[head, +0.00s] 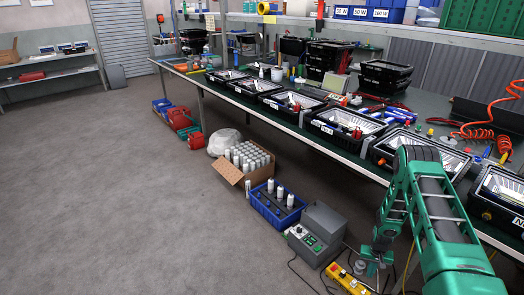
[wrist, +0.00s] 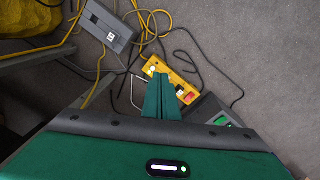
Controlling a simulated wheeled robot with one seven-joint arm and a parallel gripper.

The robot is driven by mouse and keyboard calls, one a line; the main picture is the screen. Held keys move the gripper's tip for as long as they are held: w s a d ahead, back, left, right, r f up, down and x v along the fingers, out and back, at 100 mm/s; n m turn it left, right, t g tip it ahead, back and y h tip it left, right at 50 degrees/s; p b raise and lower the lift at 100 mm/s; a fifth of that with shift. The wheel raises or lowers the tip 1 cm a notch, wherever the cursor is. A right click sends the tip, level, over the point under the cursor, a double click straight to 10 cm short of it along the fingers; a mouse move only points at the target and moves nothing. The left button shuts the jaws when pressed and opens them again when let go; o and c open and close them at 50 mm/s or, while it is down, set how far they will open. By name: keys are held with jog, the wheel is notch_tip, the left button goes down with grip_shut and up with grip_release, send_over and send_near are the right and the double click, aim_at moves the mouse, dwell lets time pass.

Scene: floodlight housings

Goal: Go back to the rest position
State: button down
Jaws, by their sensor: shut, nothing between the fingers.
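My green arm reaches in from the lower right of the head view. My gripper (head: 377,257) hangs beside the table's front edge, pointing down toward the floor. In the wrist view the two green fingers (wrist: 161,97) lie together, shut and empty. Below them on the floor lies a yellow power strip (wrist: 178,84), which also shows in the head view (head: 345,280). The gripper looks clear of it.
The long workbench (head: 300,130) holds a row of black floodlight housings (head: 345,122). On the floor stand a grey control box (head: 318,232), a blue crate (head: 277,209) and a cardboard box (head: 233,172). Cables (wrist: 210,65) lie around the strip. The left floor is free.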

notch_tip(320, 180, up, 24)
jog(key=d+f, duration=0.1)
jog(key=d, duration=0.2)
jog(key=s+r+m, duration=0.1)
jog(key=s+r, duration=0.2)
jog(key=r, duration=0.7)
jog(key=s+r, duration=0.4)
jog(key=r, duration=0.6)
jog(key=s+a+r, duration=0.4)
jog(key=s+r, duration=0.8)
jog(key=s+a+r, duration=0.2)
jog(key=s+a, duration=0.1)
jog(key=s, duration=0.5)
jog(key=s+a+r+m+y, duration=0.1)
jog(key=s+a+r, duration=0.2)
jog(key=s, duration=0.6)
jog(key=shift+s+a, duration=0.25)
jog(key=shift+a, duration=0.15)
jog(key=c, duration=2.4)
grip_release()
jog(key=shift+r, duration=0.1)
jog(key=shift+c, duration=0.2)
